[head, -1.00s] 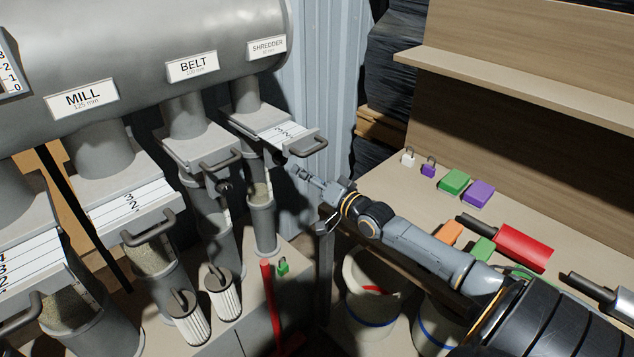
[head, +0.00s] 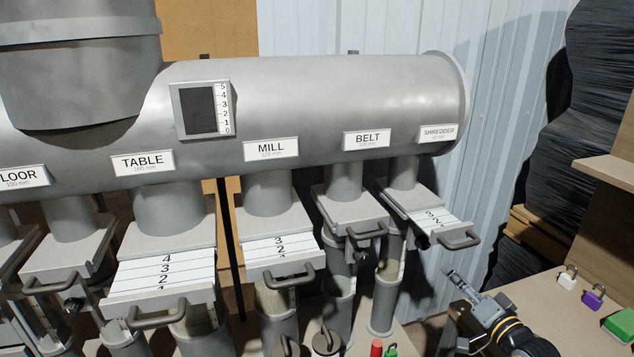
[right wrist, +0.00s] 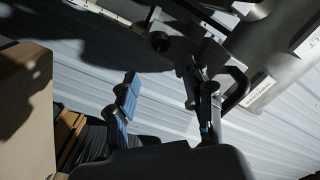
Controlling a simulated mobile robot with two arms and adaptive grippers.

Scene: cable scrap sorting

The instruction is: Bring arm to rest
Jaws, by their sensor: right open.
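My right gripper (head: 462,284) is open and empty at the lower right of the head view. It is below the handle of the SHREDDER slide gate (head: 436,221) and apart from it there. In the right wrist view its two fingers (right wrist: 167,107) stand wide apart with nothing between them. The right forearm runs out of the head view at the bottom right. My left gripper is not in view.
A grey duct (head: 330,105) carries labelled branches with slide gates. The TABLE gate (head: 165,275), MILL gate (head: 278,247) and SHREDDER gate show numbered plates; the BELT gate (head: 350,212) shows none. Padlocks (head: 567,277) and a green block (head: 620,322) lie on the right bench (head: 540,297).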

